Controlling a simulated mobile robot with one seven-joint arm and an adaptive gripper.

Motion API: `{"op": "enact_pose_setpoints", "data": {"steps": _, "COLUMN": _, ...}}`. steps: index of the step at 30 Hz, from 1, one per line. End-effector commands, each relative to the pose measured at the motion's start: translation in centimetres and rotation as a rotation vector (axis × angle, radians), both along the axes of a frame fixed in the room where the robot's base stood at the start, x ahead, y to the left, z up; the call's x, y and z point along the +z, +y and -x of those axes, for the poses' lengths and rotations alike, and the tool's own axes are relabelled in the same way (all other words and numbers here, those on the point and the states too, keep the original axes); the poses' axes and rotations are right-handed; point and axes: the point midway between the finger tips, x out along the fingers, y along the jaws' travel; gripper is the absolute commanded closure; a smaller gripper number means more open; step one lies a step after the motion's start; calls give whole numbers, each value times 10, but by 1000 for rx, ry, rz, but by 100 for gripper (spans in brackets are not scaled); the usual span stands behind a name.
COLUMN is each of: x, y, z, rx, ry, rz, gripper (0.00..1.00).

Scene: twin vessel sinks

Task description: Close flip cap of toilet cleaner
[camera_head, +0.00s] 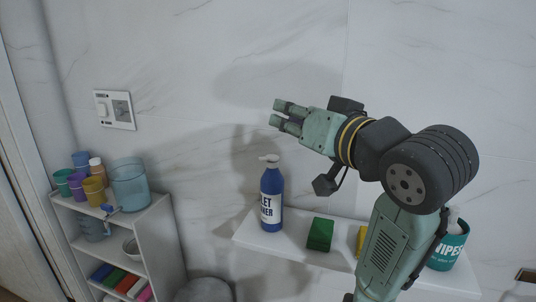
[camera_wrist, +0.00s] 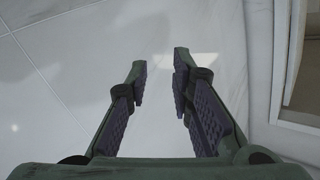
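The toilet cleaner (camera_head: 271,205) is a blue bottle with a white label. It stands upright on the white wall shelf, left of its middle. Its pale flip cap (camera_head: 269,160) sits on top; a part of it juts out to the left, and its exact position is too small to tell. My gripper (camera_head: 277,113) is above the bottle and apart from it, pointing left. In the wrist view my gripper (camera_wrist: 160,75) has its two fingers spread with nothing between them. The bottle does not show in the wrist view.
The white shelf (camera_head: 255,243) also holds a green block (camera_head: 320,234), a yellow item (camera_head: 361,240) and a teal wipes tub (camera_head: 447,250), partly behind my arm. A shelf unit (camera_head: 157,222) with cups stands at the left. The wall is close behind.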

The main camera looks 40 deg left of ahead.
Motion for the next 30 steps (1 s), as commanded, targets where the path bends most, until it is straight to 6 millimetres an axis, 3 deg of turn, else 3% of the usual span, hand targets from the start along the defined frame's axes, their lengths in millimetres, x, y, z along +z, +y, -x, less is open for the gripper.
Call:
{"op": "enact_pose_setpoints", "data": {"steps": 4, "x": 8, "y": -4, "z": 5, "rx": 11, "ry": 203, "rz": -240, "gripper": 76}}
{"op": "enact_pose_setpoints", "data": {"steps": 8, "x": -8, "y": -7, "z": -2, "rx": 9, "ry": 436, "rz": -414, "gripper": 76}}
{"op": "enact_pose_setpoints", "data": {"steps": 18, "x": -108, "y": 12, "z": -14, "rx": -51, "ry": 1051, "rz": -646, "gripper": 76}}
{"op": "enact_pose_setpoints", "data": {"steps": 23, "x": -131, "y": 18, "z": -13, "rx": -76, "ry": 1161, "rz": -665, "gripper": 76}}
{"op": "enact_pose_setpoints", "data": {"steps": 30, "x": -134, "y": 43, "z": -25, "rx": -72, "ry": 1177, "rz": -666, "gripper": 76}}
